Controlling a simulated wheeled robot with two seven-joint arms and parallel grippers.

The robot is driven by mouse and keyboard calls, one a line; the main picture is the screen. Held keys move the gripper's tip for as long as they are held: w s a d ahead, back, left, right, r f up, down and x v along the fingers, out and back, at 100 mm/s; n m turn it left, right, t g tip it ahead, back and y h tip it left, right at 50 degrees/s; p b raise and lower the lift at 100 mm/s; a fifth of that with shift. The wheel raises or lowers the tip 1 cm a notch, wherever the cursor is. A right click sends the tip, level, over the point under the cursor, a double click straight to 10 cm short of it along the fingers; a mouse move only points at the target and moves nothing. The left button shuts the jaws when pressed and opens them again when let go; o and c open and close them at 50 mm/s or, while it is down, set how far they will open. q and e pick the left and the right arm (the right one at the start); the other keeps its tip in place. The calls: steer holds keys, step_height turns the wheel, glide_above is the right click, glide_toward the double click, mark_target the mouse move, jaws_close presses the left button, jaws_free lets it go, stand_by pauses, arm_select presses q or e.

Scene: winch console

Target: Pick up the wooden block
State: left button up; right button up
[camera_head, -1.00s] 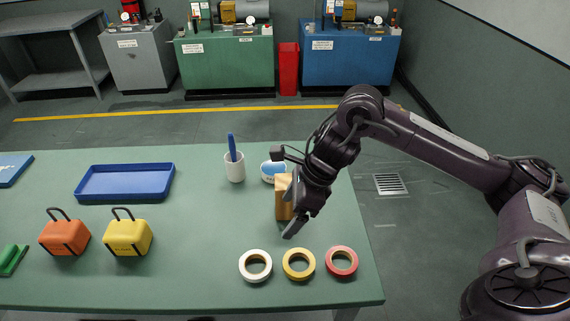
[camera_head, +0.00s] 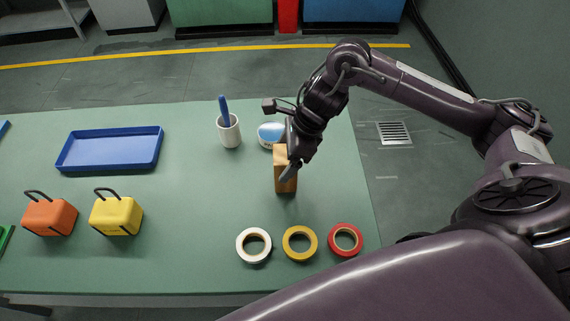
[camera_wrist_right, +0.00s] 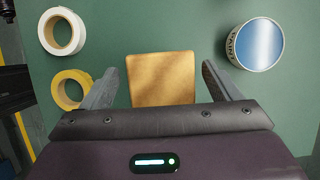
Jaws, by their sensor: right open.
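The wooden block (camera_head: 285,177) stands upright on the green table, right of the middle. In the right wrist view the block's tan top (camera_wrist_right: 161,79) lies between the two fingers, with a gap on each side. My right gripper (camera_head: 292,168) is at the block, open, its fingers pointing down around it; it also shows in the right wrist view (camera_wrist_right: 155,85). In the head view one finger crosses in front of the block and the gripper hides part of its top. My left gripper is not in view.
A round white tin with a blue lid (camera_head: 270,135) stands close behind the block. A white cup with a blue item (camera_head: 229,132) is behind left. White (camera_head: 254,245), yellow (camera_head: 299,243) and red (camera_head: 345,240) tape rolls lie in front. The table's middle is clear.

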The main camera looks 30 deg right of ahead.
steer(key=shift+x, duration=1.15)
steer(key=c, duration=1.2)
steer(key=shift+c, duration=0.2)
steer(key=shift+w+r, duration=0.1)
steer(key=shift+r, duration=0.05)
